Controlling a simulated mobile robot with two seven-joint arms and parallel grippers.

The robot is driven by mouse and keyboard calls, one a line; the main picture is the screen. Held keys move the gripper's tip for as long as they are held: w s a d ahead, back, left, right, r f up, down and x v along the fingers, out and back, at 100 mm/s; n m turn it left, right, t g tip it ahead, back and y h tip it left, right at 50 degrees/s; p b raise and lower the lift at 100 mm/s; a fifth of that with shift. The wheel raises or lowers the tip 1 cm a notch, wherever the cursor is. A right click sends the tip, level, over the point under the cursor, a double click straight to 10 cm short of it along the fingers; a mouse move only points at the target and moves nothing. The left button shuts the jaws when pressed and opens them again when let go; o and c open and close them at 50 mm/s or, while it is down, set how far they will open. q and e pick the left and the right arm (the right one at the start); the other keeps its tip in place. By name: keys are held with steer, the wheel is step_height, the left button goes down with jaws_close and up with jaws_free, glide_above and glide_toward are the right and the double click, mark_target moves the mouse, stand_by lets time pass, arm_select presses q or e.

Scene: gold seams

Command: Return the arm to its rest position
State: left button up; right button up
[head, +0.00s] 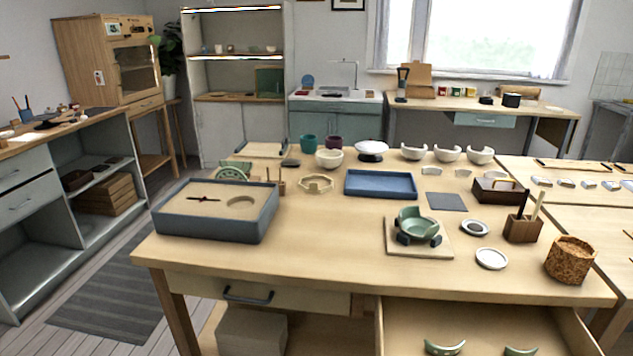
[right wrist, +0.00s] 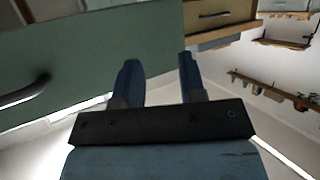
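My right gripper (right wrist: 158,82) shows in the right wrist view with its two blue fingers apart and nothing between them. The view looks tilted, with a green drawer or cabinet front (right wrist: 90,60) beyond the fingers. I cannot tell whether the fingers are near that front. Neither arm nor gripper shows in the head view. My left gripper is in no view.
The wooden table (head: 330,245) holds a sand box (head: 215,228), a blue tray (head: 381,184), a green bowl piece (head: 414,221) in a stand and a cork container (head: 570,260). An open drawer (head: 480,325) with green shards juts from its front.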

arm_select(q)
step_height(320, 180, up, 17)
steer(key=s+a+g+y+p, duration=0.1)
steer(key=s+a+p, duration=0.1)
steer(key=p, duration=2.7)
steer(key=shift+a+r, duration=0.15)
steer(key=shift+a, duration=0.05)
arm_select(e)
steer(key=s+r+g, duration=0.2)
steer(key=s+r, duration=0.1)
steer(key=r, duration=1.3)
steer(key=shift+d+r, duration=0.15)
steer(key=shift+d, duration=0.15)
steer(key=shift+d, duration=0.1)
